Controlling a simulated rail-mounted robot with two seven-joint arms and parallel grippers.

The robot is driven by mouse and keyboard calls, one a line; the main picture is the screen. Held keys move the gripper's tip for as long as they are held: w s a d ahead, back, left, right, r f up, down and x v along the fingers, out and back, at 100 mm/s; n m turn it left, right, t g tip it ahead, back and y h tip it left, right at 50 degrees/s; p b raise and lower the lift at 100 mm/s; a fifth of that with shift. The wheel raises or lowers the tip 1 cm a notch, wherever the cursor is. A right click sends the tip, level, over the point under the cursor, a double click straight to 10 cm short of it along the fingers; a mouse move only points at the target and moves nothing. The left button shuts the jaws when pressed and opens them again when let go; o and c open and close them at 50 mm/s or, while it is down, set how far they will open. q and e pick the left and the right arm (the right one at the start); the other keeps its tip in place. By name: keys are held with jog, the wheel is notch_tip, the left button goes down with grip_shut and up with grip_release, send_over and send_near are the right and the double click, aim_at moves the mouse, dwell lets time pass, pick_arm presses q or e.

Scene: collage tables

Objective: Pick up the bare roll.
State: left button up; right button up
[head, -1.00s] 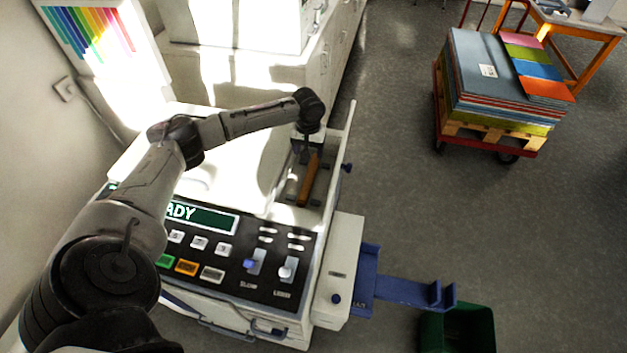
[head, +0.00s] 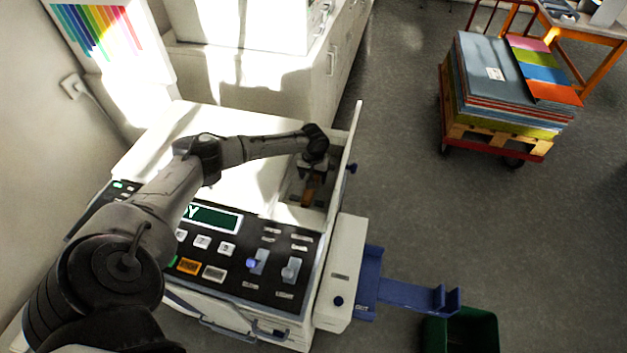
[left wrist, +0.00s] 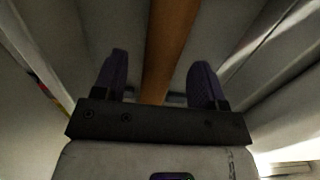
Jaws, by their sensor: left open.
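The bare roll (head: 308,194) is a brown cardboard tube lying in the narrow open bay at the right side of the white machine (head: 196,152). My left gripper (head: 313,172) is down over the roll in that bay and covers part of it in the head view. In the left wrist view the roll (left wrist: 172,40) runs lengthwise between the two dark fingers of my open left gripper (left wrist: 160,64). A gap shows on both sides of the roll, wider on the right. The right gripper is not in view.
The bay has a raised white wall (head: 345,165) on its right. A control panel (head: 255,262) is in front, and a blue bracket (head: 405,294) juts out at the right above a green bin (head: 470,335). A loaded cart (head: 497,140) stands at the back right.

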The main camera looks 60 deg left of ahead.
pick_arm(q)
jog(key=shift+f, duration=0.7)
jog(key=c, duration=1)
jog(key=shift+c, duration=0.3)
